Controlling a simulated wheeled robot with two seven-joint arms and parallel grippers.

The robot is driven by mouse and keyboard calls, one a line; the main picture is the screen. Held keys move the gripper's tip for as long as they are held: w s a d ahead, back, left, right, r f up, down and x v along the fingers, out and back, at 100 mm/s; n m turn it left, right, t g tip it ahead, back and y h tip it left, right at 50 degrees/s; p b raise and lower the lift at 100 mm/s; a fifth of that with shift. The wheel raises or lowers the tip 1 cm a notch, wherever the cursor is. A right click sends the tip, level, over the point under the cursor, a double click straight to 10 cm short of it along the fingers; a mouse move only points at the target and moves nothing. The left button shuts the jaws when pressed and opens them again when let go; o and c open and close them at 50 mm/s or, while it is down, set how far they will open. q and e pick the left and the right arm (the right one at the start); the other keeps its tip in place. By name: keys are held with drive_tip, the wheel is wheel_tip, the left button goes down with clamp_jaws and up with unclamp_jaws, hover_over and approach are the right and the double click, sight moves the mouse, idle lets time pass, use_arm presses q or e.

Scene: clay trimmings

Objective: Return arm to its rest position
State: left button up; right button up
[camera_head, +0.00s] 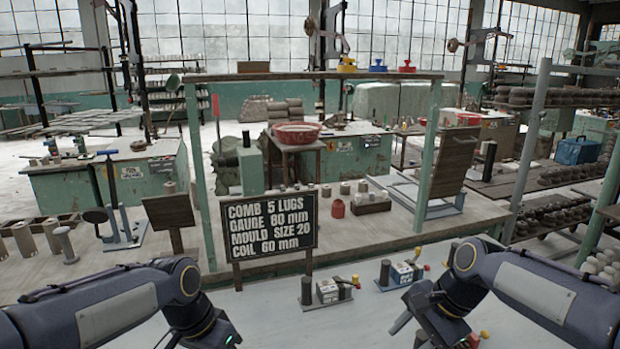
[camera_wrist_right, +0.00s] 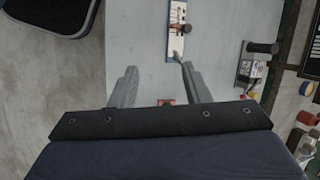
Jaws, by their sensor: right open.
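My right arm (camera_head: 510,275) comes in from the right of the head view, with its gripper (camera_head: 412,328) low over the pale bench (camera_head: 250,325). In the right wrist view, the right gripper (camera_wrist_right: 158,72) has its two grey fingers apart, with nothing held between them. A small red part (camera_wrist_right: 165,102) shows beyond the gap, close to the gripper's base. My left arm (camera_head: 100,300) comes in from the left. Its wrist end points down at the bottom edge of the head view, and its fingers are not clearly visible.
Small devices with dark posts stand on the bench, one at centre (camera_head: 328,291) and one to its right (camera_head: 403,273). A black sign (camera_head: 268,225) reading "COMB 5 LUGS" stands behind them. A frame post (camera_head: 428,155) rises behind.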

use_arm(q)
drive_tip(key=s+a+n+t, duration=0.2)
drive_tip(key=s+n, duration=0.1)
drive_tip(key=s, duration=0.7)
drive_tip(key=s+a+n+t+h, duration=0.1)
drive_tip(key=s+a+n+t, duration=0.1)
drive_tip(key=s, duration=0.7)
drive_tip(key=shift+s+a+f+n, duration=0.3)
drive_tip(key=shift+a+n, duration=0.2)
drive_tip(key=shift+n, duration=0.4)
use_arm(e)
drive_tip(key=s+d+f+n+t, duration=0.1)
drive_tip(key=s+n, duration=0.4)
drive_tip(key=s, duration=0.6)
drive_tip(key=s+d+f+n+t, duration=0.1)
drive_tip(key=s+n, duration=0.4)
drive_tip(key=s, duration=0.6)
drive_tip(key=shift+s+d+f+t+h, duration=0.25)
drive_tip(key=shift+f+t+h, duration=0.25)
drive_tip(key=shift+t, duration=0.5)
